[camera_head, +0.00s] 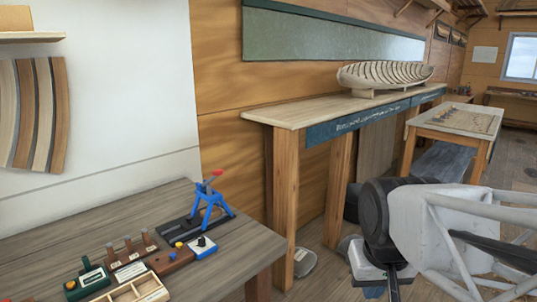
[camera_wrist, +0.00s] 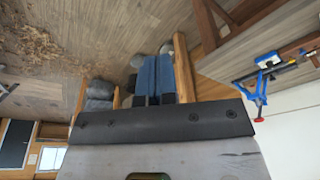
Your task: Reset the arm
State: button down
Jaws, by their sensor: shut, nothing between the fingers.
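My gripper (camera_head: 383,288) is at the lower right of the head view, partly cut off by the bottom edge. It hangs over the floor, to the right of the near workbench and apart from it. In the wrist view its two blue fingers (camera_wrist: 155,62) lie side by side, closed together with nothing between them. My arm's pale and black links fill the lower right of the head view.
The near workbench (camera_head: 120,228) holds a blue clamp stand (camera_head: 210,199), also in the wrist view (camera_wrist: 262,76), a wooden tray (camera_head: 139,291) and small tool blocks. A long bench (camera_head: 300,113) carries a ribbed hull model (camera_head: 385,73). Grey bundles (camera_wrist: 98,97) lie on the floor.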

jog(key=s+f, duration=0.2)
jog(key=s+d+f, duration=0.1)
jog(key=s, duration=0.1)
jog(key=shift+s, duration=0.1)
dwell(1.4)
